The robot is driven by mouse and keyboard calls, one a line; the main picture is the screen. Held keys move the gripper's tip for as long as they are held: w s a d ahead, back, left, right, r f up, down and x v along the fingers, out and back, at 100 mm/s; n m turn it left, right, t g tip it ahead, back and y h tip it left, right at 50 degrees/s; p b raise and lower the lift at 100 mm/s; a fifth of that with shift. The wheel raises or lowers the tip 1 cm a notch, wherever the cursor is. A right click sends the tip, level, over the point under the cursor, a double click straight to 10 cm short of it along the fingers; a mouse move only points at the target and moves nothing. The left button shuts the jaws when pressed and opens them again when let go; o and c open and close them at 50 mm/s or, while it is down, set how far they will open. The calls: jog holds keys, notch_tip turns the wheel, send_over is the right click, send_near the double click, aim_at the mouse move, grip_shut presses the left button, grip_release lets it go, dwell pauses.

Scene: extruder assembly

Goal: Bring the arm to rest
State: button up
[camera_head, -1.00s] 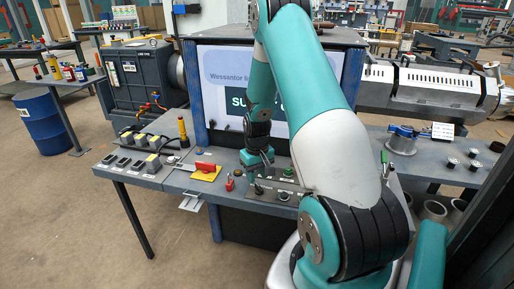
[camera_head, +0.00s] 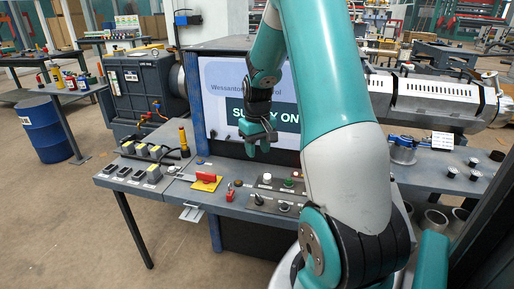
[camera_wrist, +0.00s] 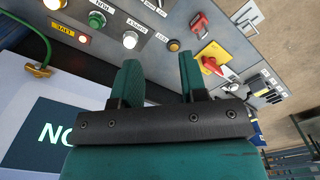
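My gripper (camera_head: 259,146) hangs in front of the screen (camera_head: 222,110), above the control panel (camera_head: 250,208), apart from it. In the wrist view my gripper (camera_wrist: 159,60) has its two green fingers spread, with nothing between them. The panel shows below with a red-handled switch on a yellow plate (camera_head: 206,181), a white button (camera_head: 267,178) and a green button (camera_head: 288,183). The wrist view also shows the green button (camera_wrist: 97,19), the white button (camera_wrist: 130,40) and the yellow plate (camera_wrist: 214,52). The screen reads "SUPPLY ON", partly covered by my arm.
A row of small grey and yellow boxes (camera_head: 140,163) stands on the table's left end. A blue barrel (camera_head: 45,130) stands at the far left. A silver machine (camera_head: 430,95) lies to the right. Open floor lies at the front left.

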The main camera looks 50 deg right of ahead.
dwell(0.3)
jog(key=a+r+n+y+p, duration=0.1)
jog(key=a+r+n, duration=0.1)
jog(key=a+r, duration=0.35)
jog(key=a+r+n+t+p, duration=0.1)
jog(key=a+r, duration=0.1)
jog(key=a, duration=0.6)
jog(key=a+r+n+y+p, duration=0.1)
jog(key=a+r+n, duration=0.15)
jog(key=a, duration=0.45)
jog(key=s+a+r+n+p, duration=0.1)
jog(key=s+a+r+n, duration=0.1)
jog(key=s+a, duration=0.3)
jog(key=s+a+r+n+y+p, duration=0.1)
jog(key=s+a+r+n, duration=0.1)
jog(key=s+a, duration=0.4)
jog(key=s+a+r+n+g+y+p, duration=0.1)
jog(key=s+a+r+n, duration=0.1)
jog(key=s+a+r, duration=0.2)
jog(key=s+a, duration=0.1)
jog(key=a, duration=0.2)
jog(key=shift+s+a+r, duration=0.25)
jog(key=shift+r, duration=0.05)
jog(key=shift+d, duration=0.1)
